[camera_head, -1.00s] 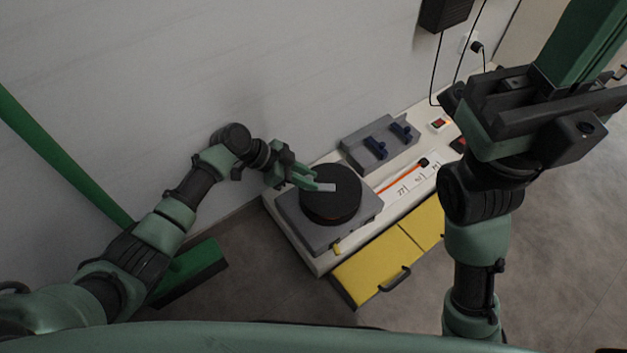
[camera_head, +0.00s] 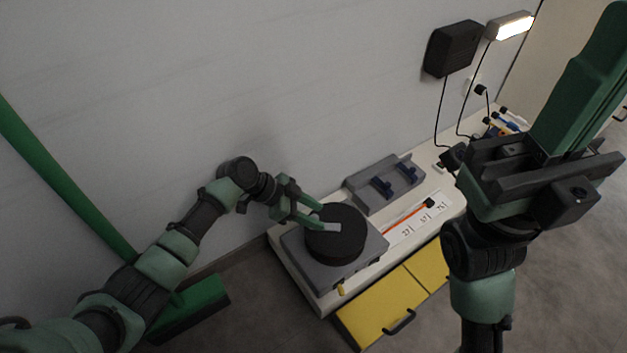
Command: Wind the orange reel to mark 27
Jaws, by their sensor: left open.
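The reel shows as a dark round disc (camera_head: 348,246) on a grey base (camera_head: 301,260) at the near end of a pale bench. An orange line (camera_head: 404,215) runs from the reel side along a white number strip (camera_head: 420,224) to a small dark end piece (camera_head: 429,203). The strip's numbers are too small to read surely. My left gripper (camera_head: 318,217) is open, its green fingers over the disc's left part near a light grey piece (camera_head: 332,227). I cannot tell whether they touch it. My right gripper (camera_head: 590,75) is raised close to the camera, its finger gap unclear.
A grey unit with blue levers (camera_head: 383,187) stands behind the strip. Yellow drawer fronts (camera_head: 380,308) with a dark handle face the floor. A black box (camera_head: 453,48) and a lit lamp (camera_head: 514,27) are on the wall.

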